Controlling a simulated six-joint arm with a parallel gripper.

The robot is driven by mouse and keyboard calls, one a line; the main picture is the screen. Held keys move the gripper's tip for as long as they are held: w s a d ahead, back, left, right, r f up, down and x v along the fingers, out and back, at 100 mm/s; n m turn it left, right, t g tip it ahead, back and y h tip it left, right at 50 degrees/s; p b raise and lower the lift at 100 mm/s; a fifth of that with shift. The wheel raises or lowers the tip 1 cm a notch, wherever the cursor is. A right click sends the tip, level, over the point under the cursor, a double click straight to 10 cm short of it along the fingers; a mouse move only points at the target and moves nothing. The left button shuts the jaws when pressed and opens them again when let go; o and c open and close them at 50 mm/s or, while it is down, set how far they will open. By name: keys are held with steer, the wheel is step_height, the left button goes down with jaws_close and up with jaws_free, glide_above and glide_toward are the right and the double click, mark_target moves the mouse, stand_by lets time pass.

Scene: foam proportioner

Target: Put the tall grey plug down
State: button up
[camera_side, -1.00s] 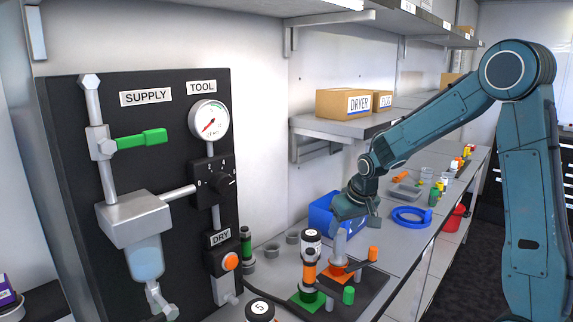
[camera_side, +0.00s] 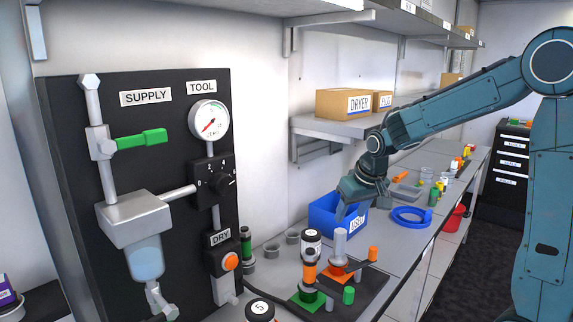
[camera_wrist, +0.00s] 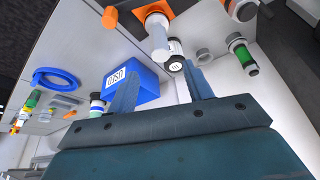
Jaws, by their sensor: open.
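The tall grey plug (camera_side: 340,246) stands upright on an orange square base on the dark board in the side view. It also shows in the wrist view (camera_wrist: 157,35) beside its orange base (camera_wrist: 145,10). My gripper (camera_side: 347,212) is open and empty, above and behind the plug in the side view, in front of the blue bin. In the wrist view its two fingers (camera_wrist: 160,70) are spread, with the plug beyond their tips and not between them.
A blue bin (camera_side: 324,214) stands behind the board, with a blue ring (camera_side: 411,217) to its right. A shelf (camera_side: 345,128) overhangs the bench.

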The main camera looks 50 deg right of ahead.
steer(key=shift+a+r, duration=0.1)
steer(key=s+a+r+n+y, duration=0.1)
steer(key=s+a+r+n, duration=0.1)
steer(key=s+a, duration=0.5)
steer(key=s+a+r+n+t, duration=0.1)
steer(key=s+a+r, duration=0.3)
steer(key=s, duration=0.9)
steer(key=a+n, duration=0.1)
steer(key=a, duration=0.1)
steer(key=shift+s+a+r+n+y, duration=0.2)
steer(key=shift+a+n+y, duration=0.1)
steer(key=shift+a+y, duration=0.1)
steer(key=shift+o, duration=0.2)
